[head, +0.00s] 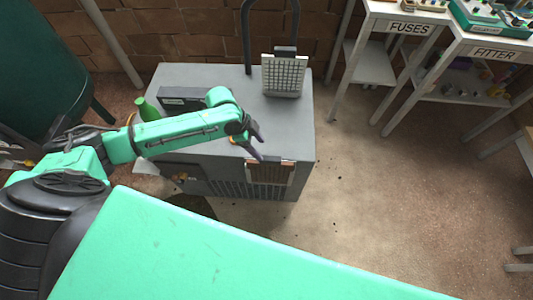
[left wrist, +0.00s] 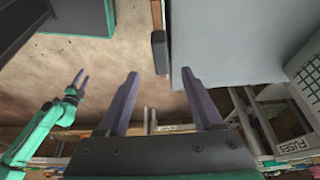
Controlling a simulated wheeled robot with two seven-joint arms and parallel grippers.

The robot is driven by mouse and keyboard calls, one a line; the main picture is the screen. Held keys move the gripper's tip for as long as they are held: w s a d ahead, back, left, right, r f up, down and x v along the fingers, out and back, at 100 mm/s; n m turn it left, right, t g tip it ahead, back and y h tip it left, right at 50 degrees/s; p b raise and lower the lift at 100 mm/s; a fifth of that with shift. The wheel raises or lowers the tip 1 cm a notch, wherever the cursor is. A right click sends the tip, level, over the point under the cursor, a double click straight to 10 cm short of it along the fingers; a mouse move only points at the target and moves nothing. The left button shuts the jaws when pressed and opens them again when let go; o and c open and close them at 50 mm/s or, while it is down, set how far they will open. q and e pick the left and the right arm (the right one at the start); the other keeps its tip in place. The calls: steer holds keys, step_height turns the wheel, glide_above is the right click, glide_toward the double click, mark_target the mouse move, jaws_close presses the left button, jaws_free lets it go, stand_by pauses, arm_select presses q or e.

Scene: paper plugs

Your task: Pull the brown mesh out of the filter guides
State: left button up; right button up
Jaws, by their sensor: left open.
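The brown mesh (head: 268,173) sits upright in the front face of the grey cabinet (head: 215,125), at its right end, between pale guides. My left gripper (head: 260,149) is open and empty, just above and in front of the mesh's top edge. In the left wrist view, its two fingers are spread, with a dark block (left wrist: 159,52) on the cabinet side beyond the gap between them. I cannot tell whether that block is part of the mesh. My right gripper (left wrist: 79,80) shows small at the left of the left wrist view, open and apart from the cabinet.
A pale grid panel (head: 285,76) stands on the cabinet top at the back, beside a dark upright handle. A green bottle-like object (head: 147,110) is at the cabinet's left. Tables labelled FUSES (head: 408,28) and FITTER (head: 492,53) stand at right. Floor right of the cabinet is clear.

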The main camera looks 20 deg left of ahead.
mark_target(269, 158)
arm_select(q)
steer(key=x, duration=1)
steer(key=shift+w+d+f, duration=0.1)
steer(key=shift+d+f, duration=0.05)
steer(key=shift+f, duration=0.05)
jaws_close()
